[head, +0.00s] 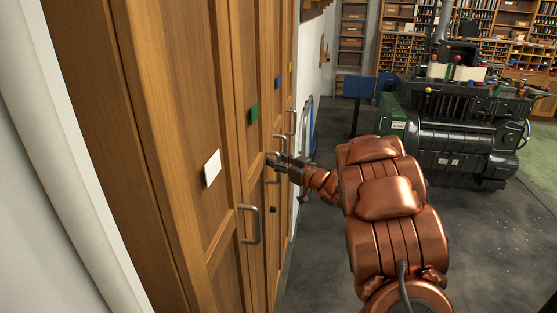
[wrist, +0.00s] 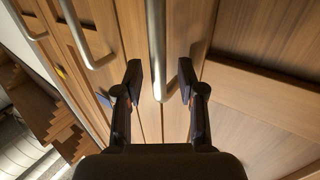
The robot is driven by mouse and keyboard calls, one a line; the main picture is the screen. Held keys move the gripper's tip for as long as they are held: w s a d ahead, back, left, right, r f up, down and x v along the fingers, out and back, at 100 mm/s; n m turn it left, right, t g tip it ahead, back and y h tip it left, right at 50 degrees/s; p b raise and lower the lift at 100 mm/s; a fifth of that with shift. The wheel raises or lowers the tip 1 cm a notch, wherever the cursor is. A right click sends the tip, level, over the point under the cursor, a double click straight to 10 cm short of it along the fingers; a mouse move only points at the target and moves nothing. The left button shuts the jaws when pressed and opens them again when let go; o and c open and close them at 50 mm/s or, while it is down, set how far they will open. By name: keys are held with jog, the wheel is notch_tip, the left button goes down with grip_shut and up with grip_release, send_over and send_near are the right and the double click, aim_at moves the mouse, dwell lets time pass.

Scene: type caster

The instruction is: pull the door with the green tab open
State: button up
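The door with the green tab (head: 254,114) is in a row of wooden cabinet doors at the left of the head view, and it looks shut. Its metal bar handle (head: 271,160) is partly hidden by my gripper (head: 279,160). In the wrist view my gripper (wrist: 160,82) is open, with one dark finger on each side of a metal handle (wrist: 156,45). The handle's end lies between the fingers, with a gap on both sides. The green tab does not show in the wrist view.
A white-tab door (head: 212,168) with its own handle (head: 249,225) is nearer. Blue-tab (head: 278,82) and yellow-tab (head: 290,67) doors are farther along; neighbouring handles (wrist: 85,38) show left in the wrist view. A dark printing machine (head: 455,130) stands right, with clear floor (head: 490,235) before it.

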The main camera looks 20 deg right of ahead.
grip_shut()
dwell(0.3)
dwell(0.4)
